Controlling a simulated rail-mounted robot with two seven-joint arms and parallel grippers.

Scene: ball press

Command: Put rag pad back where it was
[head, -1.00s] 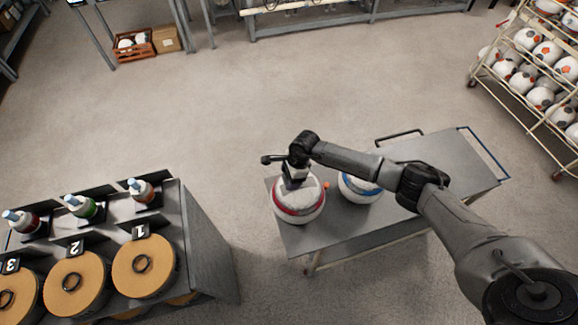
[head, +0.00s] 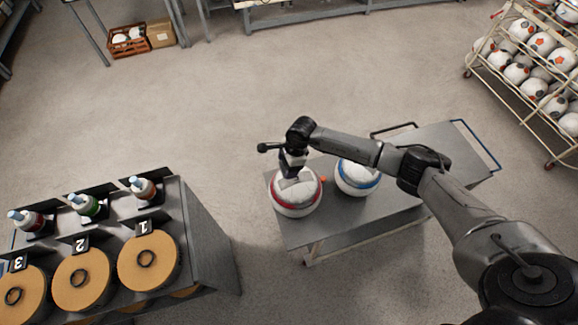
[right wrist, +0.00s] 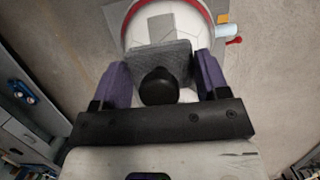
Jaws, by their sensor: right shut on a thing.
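The rag pad (right wrist: 178,58) is a grey square pad with a black knob, held between the two purple fingers of my right gripper (right wrist: 160,82) in the right wrist view. In the head view, my right gripper (head: 292,172) is over the red-banded white ball (head: 298,207) on the cart. The pad is at the ball's top; whether it touches the ball cannot be told. My left gripper is not in view.
A blue-banded ball (head: 357,182) sits beside it on the grey cart (head: 440,155). At left, a stand (head: 205,235) holds several bottles and numbered tan round lids (head: 150,262). A ball rack (head: 535,70) stands at upper right. Open floor lies between.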

